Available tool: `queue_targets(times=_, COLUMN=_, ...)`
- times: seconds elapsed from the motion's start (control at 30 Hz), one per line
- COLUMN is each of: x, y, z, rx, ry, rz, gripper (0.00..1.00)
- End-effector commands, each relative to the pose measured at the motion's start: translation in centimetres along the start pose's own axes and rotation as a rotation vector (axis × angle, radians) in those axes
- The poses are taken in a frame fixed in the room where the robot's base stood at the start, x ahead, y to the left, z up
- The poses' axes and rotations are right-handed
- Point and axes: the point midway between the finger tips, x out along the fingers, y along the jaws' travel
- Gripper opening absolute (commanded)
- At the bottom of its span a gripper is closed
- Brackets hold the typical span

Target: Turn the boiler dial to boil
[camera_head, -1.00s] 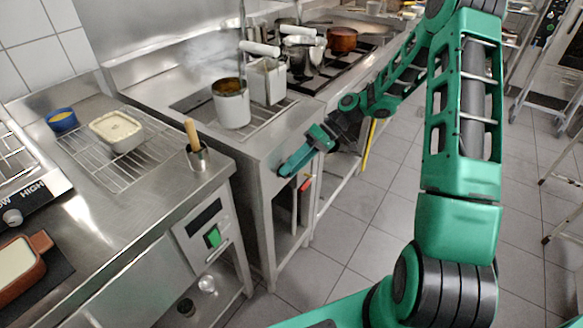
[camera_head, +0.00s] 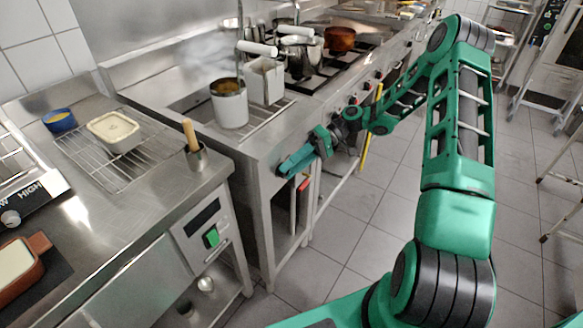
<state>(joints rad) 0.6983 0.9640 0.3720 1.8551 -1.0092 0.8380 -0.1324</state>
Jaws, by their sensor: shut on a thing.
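The boiler is the steel unit (camera_head: 255,137) with a steaming well in the middle. A white pot (camera_head: 231,108) and a white square container (camera_head: 264,82) with pale handles sit in or over the well. My gripper (camera_head: 285,169) is at the right front edge of this unit, its fingers against the front panel. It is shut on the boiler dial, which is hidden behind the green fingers. No dial marks can be read there.
A red-handled item (camera_head: 304,183) hangs just below my gripper. A yellow pole (camera_head: 370,130) stands behind the wrist. A stove with a copper pot (camera_head: 341,39) is farther back. The tiled floor (camera_head: 350,230) in front is clear.

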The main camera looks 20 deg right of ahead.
Motion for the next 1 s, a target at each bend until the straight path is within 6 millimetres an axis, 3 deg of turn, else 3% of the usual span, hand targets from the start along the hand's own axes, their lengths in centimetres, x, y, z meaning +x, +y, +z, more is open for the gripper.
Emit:
queue_targets(times=0.13, x=-0.4, y=0.5, z=-0.1, rx=0.008, ry=0.01, rz=0.013, gripper=0.1)
queue_targets(times=0.17, x=-0.4, y=0.5, z=-0.1, rx=0.008, ry=0.01, rz=0.012, gripper=0.39)
queue_targets(times=0.2, x=-0.4, y=0.5, z=-0.1, rx=0.008, ry=0.009, rz=0.012, gripper=0.49)
queue_targets(times=0.23, x=-0.3, y=0.5, z=-0.1, rx=0.007, ry=0.008, rz=0.011, gripper=0.51)
queue_targets(times=0.63, x=-0.8, y=0.2, z=-0.1, rx=0.003, ry=0.004, rz=0.004, gripper=0.51)
queue_targets(times=1.0, x=-7.3, y=0.4, z=-0.2, rx=0.003, ry=0.007, rz=0.006, gripper=0.51)
